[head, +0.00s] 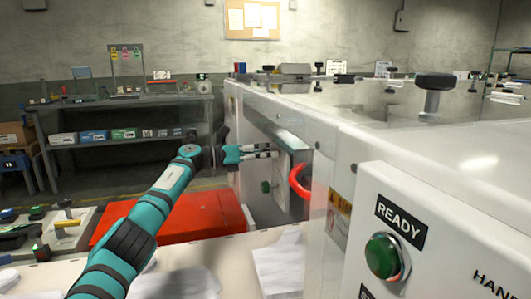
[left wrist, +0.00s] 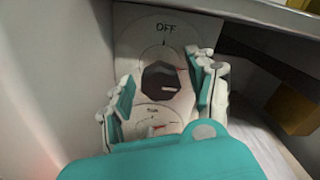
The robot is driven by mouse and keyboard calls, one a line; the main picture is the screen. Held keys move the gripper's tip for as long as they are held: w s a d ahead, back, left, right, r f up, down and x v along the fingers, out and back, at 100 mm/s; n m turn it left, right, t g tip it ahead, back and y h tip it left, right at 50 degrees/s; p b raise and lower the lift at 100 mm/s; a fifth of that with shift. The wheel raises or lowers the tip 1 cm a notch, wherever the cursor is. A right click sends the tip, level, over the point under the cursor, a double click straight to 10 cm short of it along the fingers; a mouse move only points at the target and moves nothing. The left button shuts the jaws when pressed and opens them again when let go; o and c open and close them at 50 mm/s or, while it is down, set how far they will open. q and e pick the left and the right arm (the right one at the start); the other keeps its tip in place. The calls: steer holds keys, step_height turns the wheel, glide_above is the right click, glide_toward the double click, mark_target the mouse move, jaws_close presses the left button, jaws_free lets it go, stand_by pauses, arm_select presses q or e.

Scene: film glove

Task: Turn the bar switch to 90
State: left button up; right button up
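The bar switch (left wrist: 160,82) is a dark knob with a pale mark on a light panel (left wrist: 133,22) in the left wrist view. "OFF" is printed above it. My left gripper (left wrist: 163,88) is open, with one teal-and-white finger on each side of the knob as seen from the wrist. I cannot tell whether the fingers touch it. In the head view my left gripper (head: 268,151) points right into the recess of the white machine, close to the panel (head: 284,184). The switch is hidden there. My right gripper is not in view.
A red curved handle (head: 299,181) and a green button (head: 265,186) are close to the gripper. The white machine (head: 380,145) fills the right, with a green READY button (head: 383,256). A red box (head: 195,215) lies below my left arm. Shelving (head: 120,137) stands behind.

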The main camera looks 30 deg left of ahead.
arm_select(q)
steer(key=shift+r, duration=0.1)
steer(key=v, duration=1.2)
